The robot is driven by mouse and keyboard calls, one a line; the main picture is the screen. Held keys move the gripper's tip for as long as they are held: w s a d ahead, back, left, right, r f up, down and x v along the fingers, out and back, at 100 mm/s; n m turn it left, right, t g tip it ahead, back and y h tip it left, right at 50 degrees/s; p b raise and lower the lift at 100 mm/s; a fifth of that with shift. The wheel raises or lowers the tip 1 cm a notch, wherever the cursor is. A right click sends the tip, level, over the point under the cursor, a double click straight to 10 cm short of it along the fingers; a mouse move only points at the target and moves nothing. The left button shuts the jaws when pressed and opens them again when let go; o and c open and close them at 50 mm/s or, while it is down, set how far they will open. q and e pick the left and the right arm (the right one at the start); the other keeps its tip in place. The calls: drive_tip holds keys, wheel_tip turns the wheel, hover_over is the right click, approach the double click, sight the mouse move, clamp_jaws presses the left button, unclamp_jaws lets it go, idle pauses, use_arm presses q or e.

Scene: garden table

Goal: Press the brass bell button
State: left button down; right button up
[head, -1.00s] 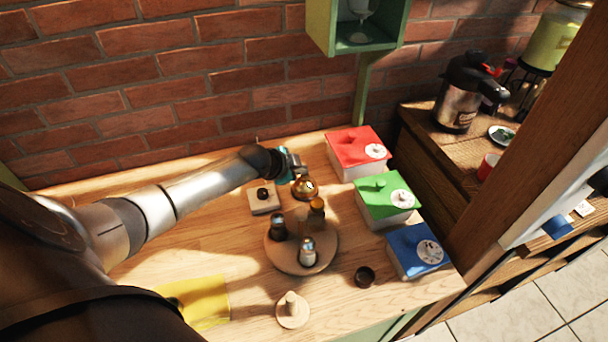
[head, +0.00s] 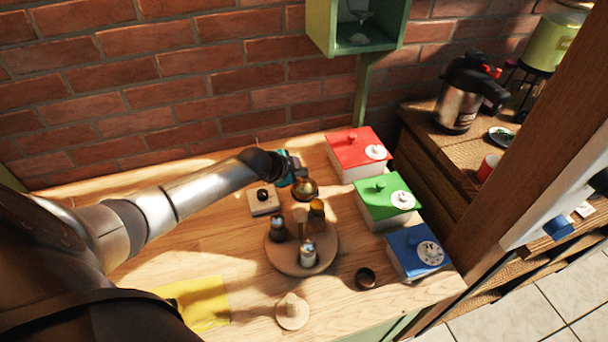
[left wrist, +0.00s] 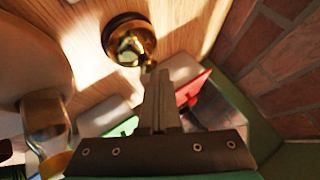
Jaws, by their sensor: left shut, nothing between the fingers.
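The brass bell (head: 305,188) stands on the wooden table, behind the round wooden tray. It also shows in the left wrist view (left wrist: 128,42), with its rounded top towards the camera. My left gripper (head: 294,176) is just behind and to the left of the bell in the head view. Its fingers (left wrist: 158,85) are shut and empty in the left wrist view, with the tips close to the bell's edge. I cannot tell whether they touch it. My right gripper is not in view.
A round tray (head: 285,262) with several shakers stands in front of the bell. A small block with a dark knob (head: 264,200) is left of it. Red (head: 355,152), green (head: 387,198) and blue (head: 418,252) lidded boxes line the right. A brick wall rises behind.

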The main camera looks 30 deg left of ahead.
use_arm(q)
drive_tip(key=shift+r+p, duration=0.3)
drive_tip(key=shift+r, duration=0.25)
wheel_tip(320, 180, up, 6)
drive_tip(key=p, duration=0.5)
drive_tip(key=shift+p, duration=0.35)
idle(0.3)
